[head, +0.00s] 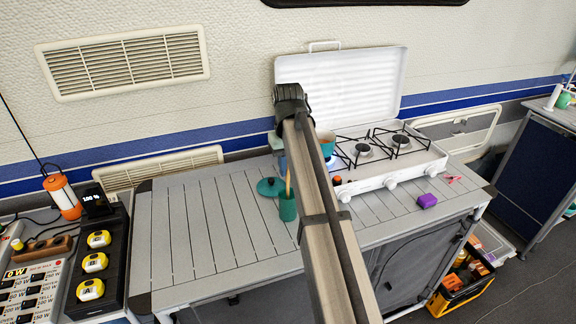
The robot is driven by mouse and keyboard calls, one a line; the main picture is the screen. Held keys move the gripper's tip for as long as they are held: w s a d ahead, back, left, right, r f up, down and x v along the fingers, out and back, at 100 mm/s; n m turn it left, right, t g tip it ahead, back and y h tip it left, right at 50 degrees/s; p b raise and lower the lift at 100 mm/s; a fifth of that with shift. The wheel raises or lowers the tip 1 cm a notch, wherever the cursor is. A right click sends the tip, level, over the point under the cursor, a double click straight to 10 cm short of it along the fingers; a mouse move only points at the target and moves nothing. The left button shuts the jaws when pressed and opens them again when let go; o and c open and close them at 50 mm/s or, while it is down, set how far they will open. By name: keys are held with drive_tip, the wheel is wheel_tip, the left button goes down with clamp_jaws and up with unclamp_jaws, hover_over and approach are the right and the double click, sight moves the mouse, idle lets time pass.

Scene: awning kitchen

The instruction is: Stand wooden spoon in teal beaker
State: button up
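A teal beaker (287,208) stands upright on the slatted grey table, just left of my arm. A thin wooden handle, which looks like the wooden spoon (288,182), rises steeply from the beaker's mouth. Its upper end is hidden or cut off by my arm, and its lower end is not visible. My arm runs from the bottom edge up to a dark joint in front of the stove lid. My gripper's fingers are hidden behind the arm, so I cannot see whether they touch the spoon.
A teal lid (270,187) lies left of the beaker. A white stove (390,168) with a raised lid stands at the right, with a teal pot (327,139) on it. A purple block (427,201) lies in front. The table's left half (195,230) is clear.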

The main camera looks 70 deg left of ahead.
drive_tip(key=o, duration=0.4)
drive_tip(key=shift+r, duration=0.1)
wheel_tip(320, 180, up, 14)
drive_tip(key=shift+f, duration=0.15)
idle(0.4)
idle(0.8)
